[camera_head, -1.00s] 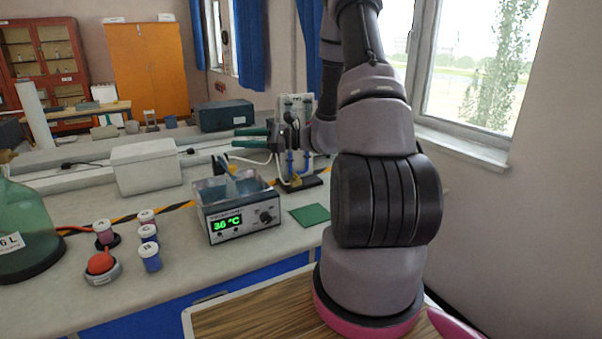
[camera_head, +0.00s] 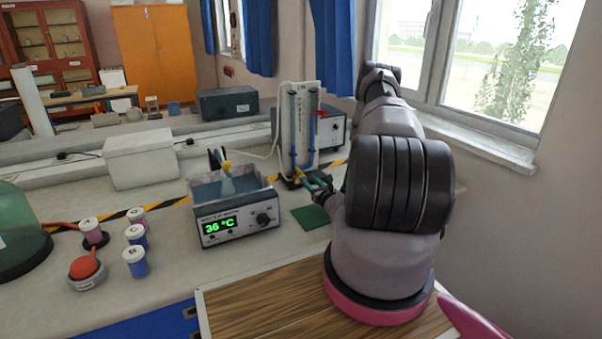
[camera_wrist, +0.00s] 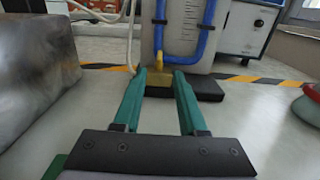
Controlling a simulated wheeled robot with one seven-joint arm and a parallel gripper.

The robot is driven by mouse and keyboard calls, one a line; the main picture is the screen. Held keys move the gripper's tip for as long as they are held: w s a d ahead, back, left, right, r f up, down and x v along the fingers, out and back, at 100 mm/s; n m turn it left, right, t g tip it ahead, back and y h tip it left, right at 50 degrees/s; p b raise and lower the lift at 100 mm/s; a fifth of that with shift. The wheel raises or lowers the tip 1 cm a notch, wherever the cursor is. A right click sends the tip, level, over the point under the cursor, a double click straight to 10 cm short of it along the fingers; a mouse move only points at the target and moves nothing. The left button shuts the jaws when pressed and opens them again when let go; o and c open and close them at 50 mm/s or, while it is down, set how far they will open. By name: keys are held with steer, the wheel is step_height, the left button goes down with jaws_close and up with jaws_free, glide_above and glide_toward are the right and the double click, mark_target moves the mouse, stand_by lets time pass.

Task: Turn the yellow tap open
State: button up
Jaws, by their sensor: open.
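The small yellow tap (camera_wrist: 158,79) sits low on the dark base of the stand with the blue U-shaped tube (camera_wrist: 205,42). In the head view the tap (camera_head: 297,173) is a small yellow spot at the foot of the stand. My gripper (camera_wrist: 161,74) is open, with its two green fingers pointing at the tap. In the wrist view the tap shows between the fingertips; I cannot tell whether they touch it. In the head view my gripper (camera_head: 309,181) is low, just in front of the stand, partly hidden by my arm.
A water bath (camera_head: 238,212) with a green display stands left of my gripper. A green mat (camera_head: 310,217) lies in front. A grey instrument box (camera_head: 336,130) stands behind the stand. Several lidded jars (camera_head: 135,262) are at the left.

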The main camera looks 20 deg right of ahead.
mark_target(300, 170)
steer(key=w, duration=0.7)
steer(key=shift+w+a, duration=0.2)
steer(key=shift+w, duration=0.1)
jaws_close()
